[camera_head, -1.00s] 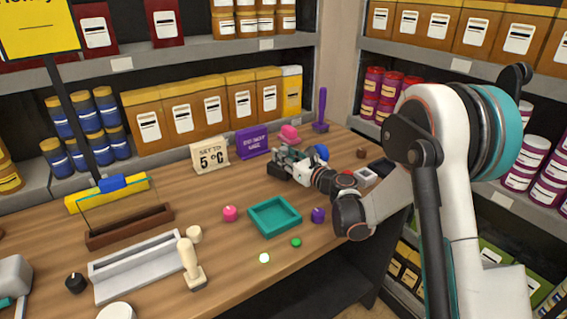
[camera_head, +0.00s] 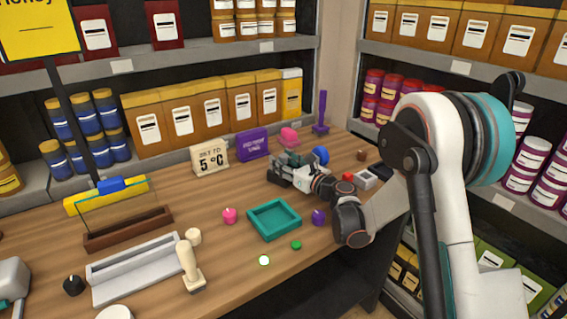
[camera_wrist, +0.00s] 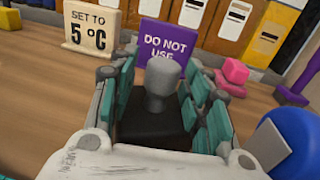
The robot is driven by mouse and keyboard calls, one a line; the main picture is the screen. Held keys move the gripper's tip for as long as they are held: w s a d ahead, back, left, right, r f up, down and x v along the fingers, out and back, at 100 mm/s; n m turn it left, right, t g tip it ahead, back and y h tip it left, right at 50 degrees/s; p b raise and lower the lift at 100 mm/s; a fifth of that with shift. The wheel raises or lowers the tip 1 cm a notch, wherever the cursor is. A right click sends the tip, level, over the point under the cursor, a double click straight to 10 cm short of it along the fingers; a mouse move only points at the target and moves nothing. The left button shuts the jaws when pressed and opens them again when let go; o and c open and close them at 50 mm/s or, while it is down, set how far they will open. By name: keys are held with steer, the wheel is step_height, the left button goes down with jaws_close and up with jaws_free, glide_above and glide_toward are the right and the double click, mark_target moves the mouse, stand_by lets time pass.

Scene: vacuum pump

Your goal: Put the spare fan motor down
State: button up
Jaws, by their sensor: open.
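My gripper (camera_head: 284,170) is low over the right part of the wooden counter, near the purple sign. In the wrist view its fingers (camera_wrist: 160,78) are spread apart. Between them is a dark block with a grey rounded cylinder, which looks like the spare fan motor (camera_wrist: 158,124). Gaps show between it and the fingers. In the head view it is mostly hidden by the gripper, and I cannot tell whether it rests fully on the counter.
The purple "DO NOT USE" sign (camera_wrist: 163,42) and "SET TO 5°C" sign (camera_head: 210,159) stand behind. A pink object (camera_head: 289,137) is behind my gripper and a blue round object (camera_head: 320,155) is to its right. A teal tray (camera_head: 274,220) sits in front.

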steer(key=p+v, duration=0.3)
steer(key=v, duration=0.9)
steer(key=shift+p, duration=0.3)
